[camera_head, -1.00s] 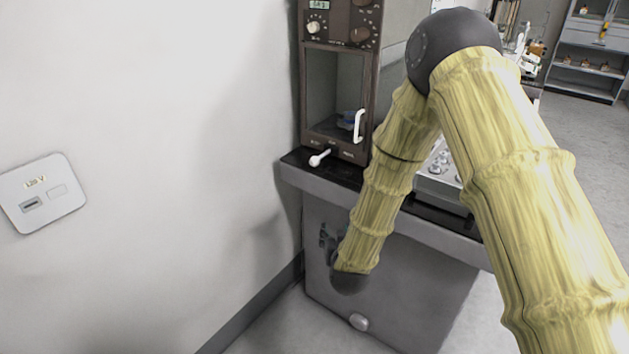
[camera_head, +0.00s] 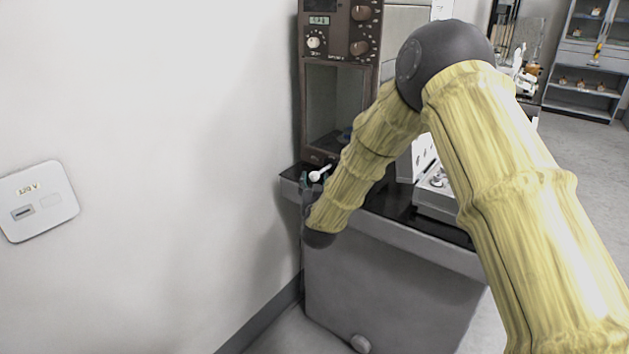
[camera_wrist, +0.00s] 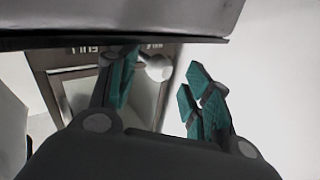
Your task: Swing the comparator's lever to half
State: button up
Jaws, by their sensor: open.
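The comparator (camera_head: 304,95) is a tall brown cabinet with a display, knobs and a glass-fronted chamber, standing on the dark table. Its lever (camera_head: 320,174) is a short white stick with a round knob, low on the front. In the wrist view the lever's knob (camera_wrist: 158,69) shows between the fingertips of my gripper (camera_wrist: 162,62), nearer the left finger; I cannot tell whether they touch. My gripper is open, with teal pads. In the head view it is mostly hidden behind my arm, just below and left of the lever. The lever's position labels are only partly readable.
The weighing table (camera_head: 420,248) has a dark top and grey front. A tray of weights (camera_head: 436,190) lies on it, right of my arm. A plain wall (camera_head: 150,130) with a socket plate (camera_head: 38,200) is close on the left. Shelves stand far back right.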

aim_at(322, 171)
jog(key=shift+w, duration=1.15)
grip_shut()
